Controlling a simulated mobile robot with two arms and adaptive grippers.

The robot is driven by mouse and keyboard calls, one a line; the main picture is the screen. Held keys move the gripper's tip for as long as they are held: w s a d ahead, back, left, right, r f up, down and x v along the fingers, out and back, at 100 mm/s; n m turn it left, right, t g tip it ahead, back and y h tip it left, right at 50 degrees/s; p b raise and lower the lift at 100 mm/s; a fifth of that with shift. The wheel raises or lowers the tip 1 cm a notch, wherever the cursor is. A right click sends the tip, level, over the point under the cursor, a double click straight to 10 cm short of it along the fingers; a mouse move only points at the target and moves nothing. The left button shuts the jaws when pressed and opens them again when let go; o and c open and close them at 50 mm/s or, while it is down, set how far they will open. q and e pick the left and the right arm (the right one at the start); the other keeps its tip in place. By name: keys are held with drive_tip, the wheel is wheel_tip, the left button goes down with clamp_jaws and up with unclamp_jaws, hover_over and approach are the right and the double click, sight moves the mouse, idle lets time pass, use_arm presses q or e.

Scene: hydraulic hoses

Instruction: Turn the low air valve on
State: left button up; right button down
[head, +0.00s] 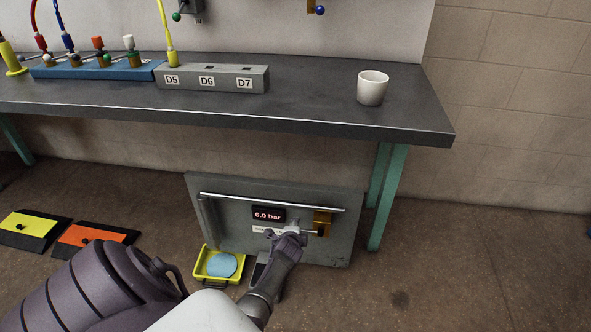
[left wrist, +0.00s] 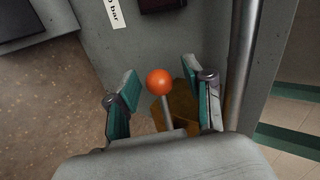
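The low air valve has a gold-coloured body (head: 322,221) on a grey panel (head: 345,205) under the bench. Its thin metal lever (head: 309,232) points left towards my left gripper (head: 287,235). The left wrist view shows the lever's orange ball knob (left wrist: 160,82) between the two teal-padded fingers of my left gripper (left wrist: 163,92). The fingers are open, with a gap on both sides of the knob. In the head view the gripper hides the knob. My right gripper is not in view.
A metal rail (head: 270,201) runs along the panel's top, above a "6.0 bar" display (head: 268,214). A yellow tray (head: 203,275) with a blue disc stands on the floor. The bench (head: 310,105) overhangs the panel and carries a white cup (head: 372,88). The right-hand floor is clear.

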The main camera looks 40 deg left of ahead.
use_arm(q)
drive_tip(key=shift+s+d+r, duration=0.2)
drive_tip(key=shift+s+r, duration=0.15)
drive_tip(key=shift+s, duration=0.15)
drive_tip(key=v, duration=1)
drive_tip(key=shift+s+d+r, duration=0.15)
drive_tip(key=shift+s+d, duration=0.05)
drive_tip(key=shift+d, duration=0.05)
